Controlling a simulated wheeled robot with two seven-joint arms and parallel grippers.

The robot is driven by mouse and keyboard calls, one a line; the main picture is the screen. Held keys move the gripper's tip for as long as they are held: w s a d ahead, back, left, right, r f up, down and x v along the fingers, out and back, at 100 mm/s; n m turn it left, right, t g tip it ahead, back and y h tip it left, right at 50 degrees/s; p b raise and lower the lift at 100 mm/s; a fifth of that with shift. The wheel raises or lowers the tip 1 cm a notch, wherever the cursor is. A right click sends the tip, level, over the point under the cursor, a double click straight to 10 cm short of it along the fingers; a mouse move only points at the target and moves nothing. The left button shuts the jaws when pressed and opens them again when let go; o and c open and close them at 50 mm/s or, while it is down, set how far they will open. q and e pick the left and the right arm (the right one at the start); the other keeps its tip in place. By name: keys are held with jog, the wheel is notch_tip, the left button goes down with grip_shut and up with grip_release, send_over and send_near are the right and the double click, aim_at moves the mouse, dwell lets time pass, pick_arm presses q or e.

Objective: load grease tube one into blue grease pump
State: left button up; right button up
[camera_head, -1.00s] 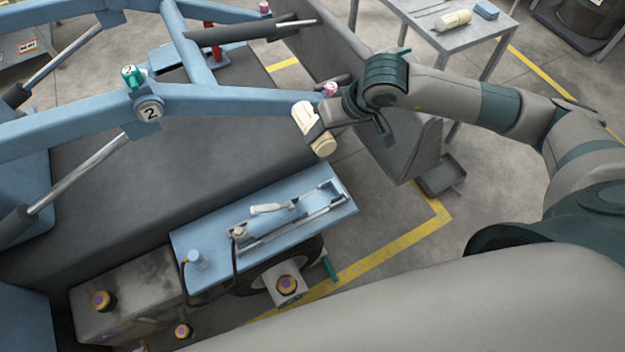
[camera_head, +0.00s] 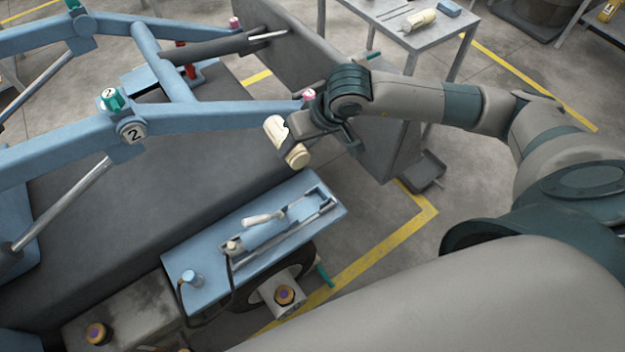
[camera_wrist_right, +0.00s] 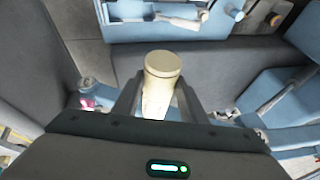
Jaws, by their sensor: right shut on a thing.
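My right gripper (camera_head: 306,138) is shut on a cream grease tube (camera_head: 277,130) and holds it in the air beside the end of a blue arm beam. In the right wrist view the tube (camera_wrist_right: 162,68) sits between the two fingers, its capped end facing the camera. The tray also shows at the top of the right wrist view (camera_wrist_right: 125,12). The left gripper is not in view.
A blue lift arm with a "2" disc (camera_head: 132,132) crosses the left, close to my right gripper. A grey table (camera_head: 385,12) at the back holds another cream tube (camera_head: 420,20) and a blue box (camera_head: 449,9).

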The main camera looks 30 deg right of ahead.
jog(key=f+m, duration=0.1)
jog(key=f+m+h, duration=0.1)
jog(key=m, duration=0.1)
jog(key=shift+w+d+f+t+b, duration=0.15)
jog(key=shift+w+f+t+b, duration=0.05)
jog(key=shift+f+t+b, duration=0.1)
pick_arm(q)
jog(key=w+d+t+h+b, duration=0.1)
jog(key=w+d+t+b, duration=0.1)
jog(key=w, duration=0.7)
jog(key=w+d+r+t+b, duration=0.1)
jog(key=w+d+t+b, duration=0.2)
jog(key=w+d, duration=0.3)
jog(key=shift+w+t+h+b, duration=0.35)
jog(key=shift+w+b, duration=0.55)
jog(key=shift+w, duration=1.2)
pick_arm(e)
jog(key=w+d+f+n+g+y, duration=0.1)
jog(key=f+n+g, duration=0.3)
jog(key=f+n, duration=0.7)
jog(key=w+d+f+n+g+y, duration=0.1)
jog(key=d+f+n+g, duration=0.3)
jog(key=f+n, duration=0.6)
jog(key=shift+w+d+f+n, duration=0.4)
jog(key=shift+w+f, duration=0.3)
jog(key=shift+f, duration=0.1)
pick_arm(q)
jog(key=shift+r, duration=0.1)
